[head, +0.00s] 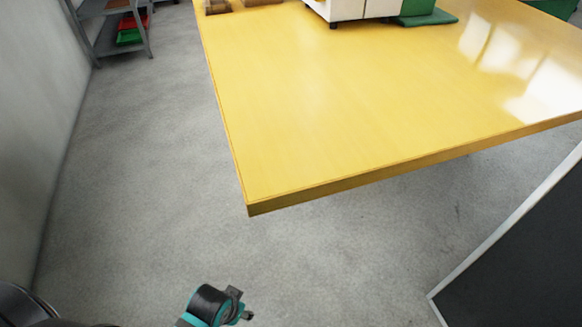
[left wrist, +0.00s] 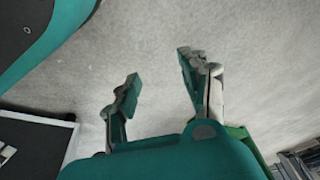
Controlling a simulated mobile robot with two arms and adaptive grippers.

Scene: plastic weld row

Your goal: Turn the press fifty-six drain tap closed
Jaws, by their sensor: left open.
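No press and no drain tap can be made out in either view. My left gripper (left wrist: 158,70) is open and empty in the left wrist view, its two teal and grey fingers spread apart over bare grey floor. In the head view, part of my left arm's end, teal and black, shows low at the bottom edge, in front of the near corner of the yellow table and apart from it. My right gripper is in neither view.
A yellow table (head: 330,120) has a white machine base (head: 350,10) and a green block (head: 428,17) at its far edge. A grey shelf (head: 105,38) with red and green bins stands at the upper left. A dark panel (head: 530,255) is at the right. Grey floor lies clear between.

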